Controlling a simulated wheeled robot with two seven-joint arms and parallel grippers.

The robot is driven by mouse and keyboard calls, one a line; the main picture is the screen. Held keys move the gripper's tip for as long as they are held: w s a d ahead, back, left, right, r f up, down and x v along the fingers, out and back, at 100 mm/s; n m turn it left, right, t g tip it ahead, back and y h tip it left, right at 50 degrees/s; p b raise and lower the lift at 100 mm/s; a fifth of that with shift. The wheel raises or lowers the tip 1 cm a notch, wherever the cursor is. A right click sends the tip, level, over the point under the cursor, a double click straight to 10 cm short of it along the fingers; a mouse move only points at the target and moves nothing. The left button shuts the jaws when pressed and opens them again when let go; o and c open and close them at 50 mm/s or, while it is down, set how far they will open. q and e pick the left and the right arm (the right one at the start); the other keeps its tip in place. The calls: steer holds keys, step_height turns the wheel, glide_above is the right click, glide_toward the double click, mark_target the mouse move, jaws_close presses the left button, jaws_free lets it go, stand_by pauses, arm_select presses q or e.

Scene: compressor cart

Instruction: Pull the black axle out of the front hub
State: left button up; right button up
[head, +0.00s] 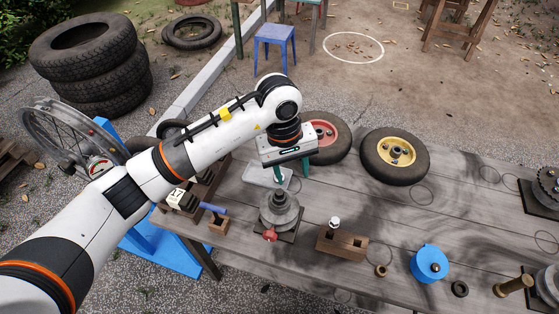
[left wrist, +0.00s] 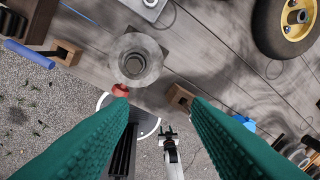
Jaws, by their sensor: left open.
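A grey stepped round hub (head: 280,215) stands on a dark square plate near the left end of the table. A dark upright axle end (head: 279,197) sticks up from its middle. In the left wrist view the hub (left wrist: 120,62) is seen from above, with the axle end (left wrist: 134,65) at its centre. My left gripper (head: 292,171) is open, fingers pointing down, just behind and above the hub in the head view. Nothing shows between its teal fingers (left wrist: 160,105). A red knob (head: 270,235) sits at the hub's front.
A wooden block (head: 342,245) with a white-topped piece stands right of the hub. Beyond are a blue round container (head: 430,263) and a brass rod (head: 514,286). Red-rimmed (head: 323,136) and yellow-rimmed (head: 396,152) wheels lie behind. A blue-handled tool (head: 212,208) is left.

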mark_target(279, 192)
arm_select(q)
steer(key=shift+t+y, duration=0.3)
steer(key=shift+y, duration=0.6)
steer(key=a+f+p, duration=0.1)
steer(key=f, duration=0.2)
steer(key=w+f+p, duration=0.1)
steer(key=f, duration=0.2)
steer(key=a+f+p, duration=0.1)
steer(key=f+p, duration=0.1)
steer(key=f, duration=0.2)
steer(key=shift+w+a, duration=0.15)
steer(key=shift+a, duration=0.15)
steer(key=shift+f, duration=0.7)
steer(key=shift+c, duration=0.5)
steer(key=c, duration=0.6)
steer(key=o, duration=0.7)
steer(key=shift+r, duration=0.1)
